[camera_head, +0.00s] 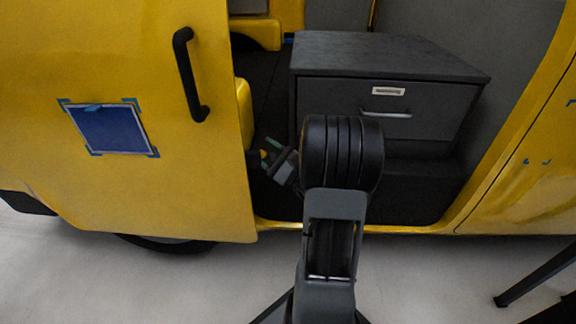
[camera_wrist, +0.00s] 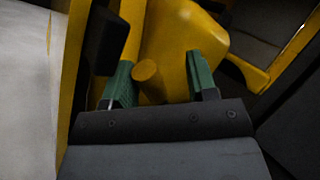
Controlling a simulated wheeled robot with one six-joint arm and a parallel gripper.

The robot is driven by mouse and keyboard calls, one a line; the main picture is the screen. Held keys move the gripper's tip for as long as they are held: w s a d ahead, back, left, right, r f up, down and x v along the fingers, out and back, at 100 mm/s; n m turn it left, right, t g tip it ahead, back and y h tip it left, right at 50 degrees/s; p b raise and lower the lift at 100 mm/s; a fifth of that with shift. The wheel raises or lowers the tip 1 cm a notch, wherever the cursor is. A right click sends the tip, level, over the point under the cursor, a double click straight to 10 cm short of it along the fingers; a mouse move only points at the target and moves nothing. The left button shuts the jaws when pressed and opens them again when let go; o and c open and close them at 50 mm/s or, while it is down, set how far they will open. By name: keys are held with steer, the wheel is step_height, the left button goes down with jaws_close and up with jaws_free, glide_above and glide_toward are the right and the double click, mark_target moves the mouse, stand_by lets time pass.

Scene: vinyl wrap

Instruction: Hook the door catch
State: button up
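The yellow van door (camera_head: 215,130) stands at the left of the opening, with a black handle (camera_head: 190,75) on its outer face. My gripper (camera_head: 269,154) is beside the door's right edge, inside the opening. In the wrist view its two green fingers (camera_wrist: 162,80) are open and spread apart. A short yellow peg (camera_wrist: 148,72), which may be the door catch, shows between them, closer to the left finger; no grip on it is visible. A black block (camera_wrist: 104,40) sits on the door edge just left of the fingers. The peg's far end is hidden.
A dark grey drawer cabinet (camera_head: 340,85) with a metal handle stands in the van, right of my gripper. A blue sheet (camera_head: 108,128) is taped to the door. The pale floor (camera_head: 200,285) in front is mostly clear; dark legs (camera_head: 535,275) stand at lower right.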

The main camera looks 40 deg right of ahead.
steer(key=p+v, duration=0.1)
steer(key=v, duration=0.9)
steer(key=shift+s+d, duration=0.15)
steer(key=shift+s, duration=0.1)
steer(key=s+a+r+n+g+y+p, duration=0.2)
steer(key=a+r+n+g+y+p, duration=0.2)
steer(key=a+r+n+g+p, duration=1.3)
steer(key=s+a+r+n+h+p, duration=0.1)
steer(key=a+r+n+h+p, duration=0.1)
steer(key=r+h+p, duration=0.4)
steer(key=s+a+r+n+h+p, duration=0.1)
steer(key=r+n+h+p, duration=0.4)
steer(key=r+p, duration=0.8)
steer(key=shift+a+r+g+h+p, duration=0.3)
steer(key=shift+a+h+p, duration=0.1)
steer(key=shift+a+p, duration=0.1)
steer(key=shift+s, duration=0.15)
